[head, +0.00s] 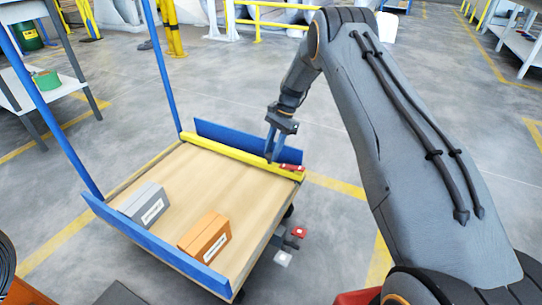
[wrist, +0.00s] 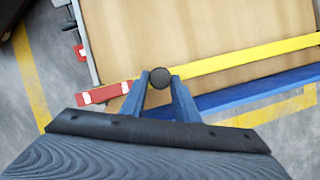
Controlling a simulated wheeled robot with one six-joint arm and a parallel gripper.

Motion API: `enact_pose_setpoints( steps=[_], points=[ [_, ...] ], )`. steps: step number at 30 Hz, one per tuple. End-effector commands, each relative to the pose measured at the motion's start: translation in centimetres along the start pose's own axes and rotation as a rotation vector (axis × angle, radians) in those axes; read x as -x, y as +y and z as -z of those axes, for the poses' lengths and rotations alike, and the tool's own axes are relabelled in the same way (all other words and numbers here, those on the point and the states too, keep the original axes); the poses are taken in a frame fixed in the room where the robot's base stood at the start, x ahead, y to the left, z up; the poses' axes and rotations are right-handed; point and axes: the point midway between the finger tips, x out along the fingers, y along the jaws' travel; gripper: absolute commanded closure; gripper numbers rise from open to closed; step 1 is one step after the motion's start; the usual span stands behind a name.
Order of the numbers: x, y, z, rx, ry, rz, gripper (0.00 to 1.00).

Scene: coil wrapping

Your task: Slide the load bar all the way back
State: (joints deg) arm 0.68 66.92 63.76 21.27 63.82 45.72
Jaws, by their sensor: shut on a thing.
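The load bar (head: 225,152) is a yellow bar lying across the far side of the wooden cart deck, close to the blue far rail (head: 220,132). Its right end is red and white. In the wrist view the yellow bar (wrist: 240,60) runs alongside the blue rail (wrist: 245,102). A round dark knob (wrist: 159,77) stands between my blue fingertips. My gripper (head: 270,155) is shut on this knob, near the red end of the bar. In the head view the knob is hidden by my fingers.
A grey box (head: 145,203) and an orange box (head: 206,238) stand on the deck (head: 190,180) near the blue near rail (head: 155,245). Blue uprights rise at the cart's left. Red and white pedals stick out at its right. The deck between boxes and bar is clear.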

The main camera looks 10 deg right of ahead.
Motion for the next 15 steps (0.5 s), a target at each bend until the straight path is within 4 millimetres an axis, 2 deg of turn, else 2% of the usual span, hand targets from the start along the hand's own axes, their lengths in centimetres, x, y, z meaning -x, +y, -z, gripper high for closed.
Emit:
enact_pose_setpoints(
  steps=[10, 11, 15],
  points=[
    [0.25, -0.12, 0.53, 0.001, 0.012, 0.006, 1.00],
    [0.26, -0.14, 0.53, 0.001, 0.012, 0.007, 0.67],
    [0.14, -0.23, 0.24, 0.004, 0.010, 0.005, 0.65]
  ],
)
